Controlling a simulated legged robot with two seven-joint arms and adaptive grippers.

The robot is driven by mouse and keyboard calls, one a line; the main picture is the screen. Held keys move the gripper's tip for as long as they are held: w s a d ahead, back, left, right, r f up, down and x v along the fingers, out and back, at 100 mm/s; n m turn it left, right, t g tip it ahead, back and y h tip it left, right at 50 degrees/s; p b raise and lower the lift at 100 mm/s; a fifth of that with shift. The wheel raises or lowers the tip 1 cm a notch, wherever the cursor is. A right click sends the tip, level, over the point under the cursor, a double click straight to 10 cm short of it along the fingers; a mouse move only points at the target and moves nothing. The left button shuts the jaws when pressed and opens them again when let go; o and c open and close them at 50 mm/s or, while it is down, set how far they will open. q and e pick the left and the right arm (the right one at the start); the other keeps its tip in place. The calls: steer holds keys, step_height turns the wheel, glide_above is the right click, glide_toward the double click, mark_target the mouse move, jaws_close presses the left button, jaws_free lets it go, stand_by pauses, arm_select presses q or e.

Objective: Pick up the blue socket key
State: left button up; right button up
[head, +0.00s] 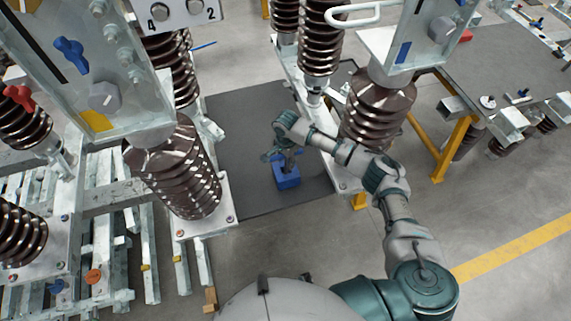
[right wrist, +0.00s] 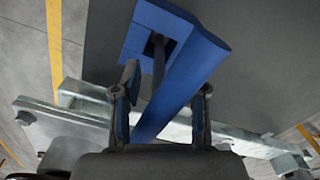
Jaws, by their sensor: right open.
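The blue socket key (right wrist: 192,82) shows in the right wrist view as a long blue bar with a dark shaft. The shaft runs to a square hole in a blue holder (right wrist: 158,18). In the head view the holder (head: 287,179) stands on a dark mat between the isolator frames. My right gripper (head: 284,158) is just above the holder and hides much of the key there. In the right wrist view its two fingers (right wrist: 168,80) are open, one on each side of the bar. I cannot tell whether they touch it. My left gripper is not in view.
Brown ribbed insulators (head: 172,172) stand left of the dark mat (head: 235,120), and another (head: 376,110) stands to its right, close to my right arm. A panel with blue and grey knobs (head: 90,70) is at the upper left. Yellow legs (head: 452,150) stand at the right.

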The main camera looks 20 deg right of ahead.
jaws_close()
steer(key=shift+r, duration=0.1)
